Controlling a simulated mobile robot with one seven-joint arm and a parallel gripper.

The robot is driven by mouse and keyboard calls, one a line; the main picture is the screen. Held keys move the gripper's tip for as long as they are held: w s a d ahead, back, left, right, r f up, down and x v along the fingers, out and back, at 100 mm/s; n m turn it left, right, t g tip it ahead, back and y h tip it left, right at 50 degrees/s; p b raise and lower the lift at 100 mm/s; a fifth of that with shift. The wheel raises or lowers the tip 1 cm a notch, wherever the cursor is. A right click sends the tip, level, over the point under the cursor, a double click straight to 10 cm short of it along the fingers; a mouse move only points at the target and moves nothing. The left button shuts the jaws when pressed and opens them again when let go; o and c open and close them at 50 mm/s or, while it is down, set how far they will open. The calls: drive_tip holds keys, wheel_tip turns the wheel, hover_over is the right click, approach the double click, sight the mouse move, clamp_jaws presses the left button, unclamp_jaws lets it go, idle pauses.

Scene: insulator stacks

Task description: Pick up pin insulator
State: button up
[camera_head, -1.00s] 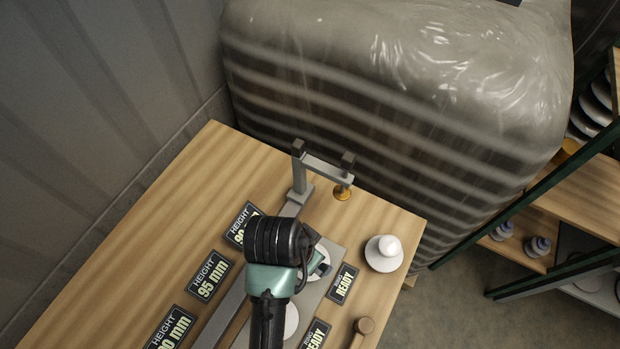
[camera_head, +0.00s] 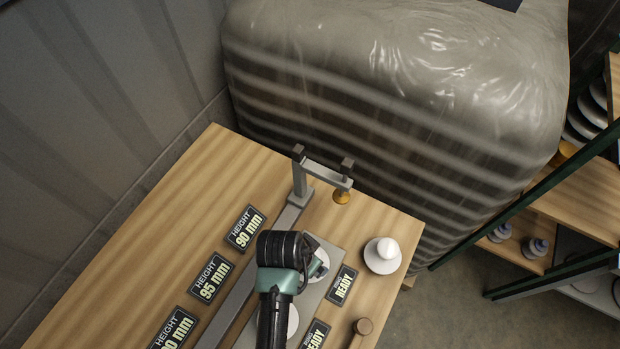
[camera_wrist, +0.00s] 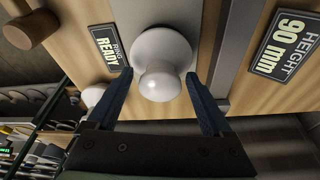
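A white pin insulator (camera_wrist: 160,70) with a round knob over a wider disc is in the middle of the wrist view. My gripper (camera_wrist: 160,77) is open, with one dark blue finger on either side of it. I cannot tell whether the fingers touch it. In the head view my wrist hides most of this insulator, and part of its white disc (camera_head: 319,262) shows on the grey plate. A second white insulator (camera_head: 382,256) stands upright near the table's right corner; it also shows in the wrist view (camera_wrist: 92,96).
The wooden table (camera_head: 210,170) has a grey gantry (camera_head: 322,172) with a brass tip at its far end. Labels include the 90 mm plate (camera_head: 246,228) and a READY plate (camera_head: 342,285). A wrapped pallet (camera_head: 400,110) is behind.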

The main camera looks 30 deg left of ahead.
clamp_jaws()
drive_tip(key=shift+w+r, duration=0.1)
drive_tip(key=shift+r, duration=0.05)
idle(0.4)
